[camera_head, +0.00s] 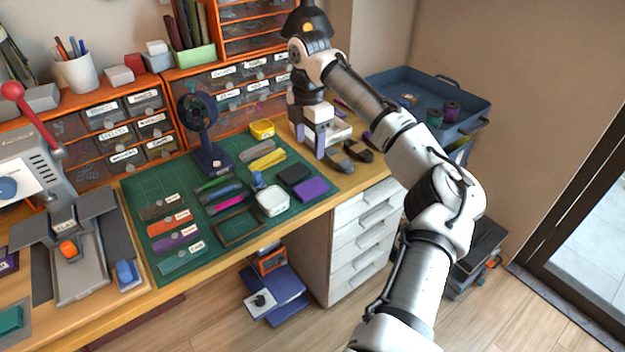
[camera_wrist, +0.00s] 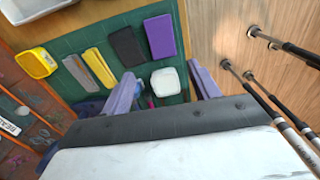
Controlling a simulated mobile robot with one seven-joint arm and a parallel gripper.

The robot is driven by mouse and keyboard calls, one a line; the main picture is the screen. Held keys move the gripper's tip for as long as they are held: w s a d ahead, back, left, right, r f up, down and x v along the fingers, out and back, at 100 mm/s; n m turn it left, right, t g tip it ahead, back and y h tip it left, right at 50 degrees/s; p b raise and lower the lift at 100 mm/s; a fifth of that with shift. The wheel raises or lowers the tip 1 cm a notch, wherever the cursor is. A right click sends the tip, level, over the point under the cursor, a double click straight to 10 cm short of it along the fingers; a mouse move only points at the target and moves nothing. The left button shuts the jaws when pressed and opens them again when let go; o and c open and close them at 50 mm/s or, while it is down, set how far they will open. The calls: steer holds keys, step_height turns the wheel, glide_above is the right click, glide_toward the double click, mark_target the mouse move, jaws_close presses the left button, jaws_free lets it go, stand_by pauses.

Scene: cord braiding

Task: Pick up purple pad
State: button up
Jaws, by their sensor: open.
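The purple pad (camera_head: 311,188) is a flat dark-purple rectangle at the right end of the green cutting mat, next to a black pad (camera_head: 294,173). In the wrist view the purple pad (camera_wrist: 160,37) lies flat near the mat's edge, beside the black pad (camera_wrist: 127,47). My gripper (camera_head: 319,141) is above the back right of the table, its fingers pointing down. In the wrist view my gripper (camera_wrist: 163,92) has its two purple fingers wide apart with nothing held between them. The purple pad lies beyond the fingertips in that view, apart from them.
A white box (camera_head: 272,200) sits left of the purple pad. Grey and yellow strips (camera_head: 266,160) and a yellow container (camera_head: 262,129) lie behind. Dark clips (camera_head: 357,151) lie right of my gripper. A blue tray (camera_head: 470,91) stands at the back right. A fan (camera_head: 199,112) stands on the mat.

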glide_above(309, 187)
steer(key=f, duration=0.7)
steer(key=shift+s+d+f+p, duration=0.1)
steer(key=shift+d+f+p, duration=0.2)
steer(key=shift+f+p, duration=0.1)
steer(key=shift+a+f+p, duration=0.2)
steer(key=shift+f+p, duration=0.3)
steer(key=shift+f, duration=2.45)
steer(key=shift+c, duration=0.3)
steer(key=c, duration=0.7)
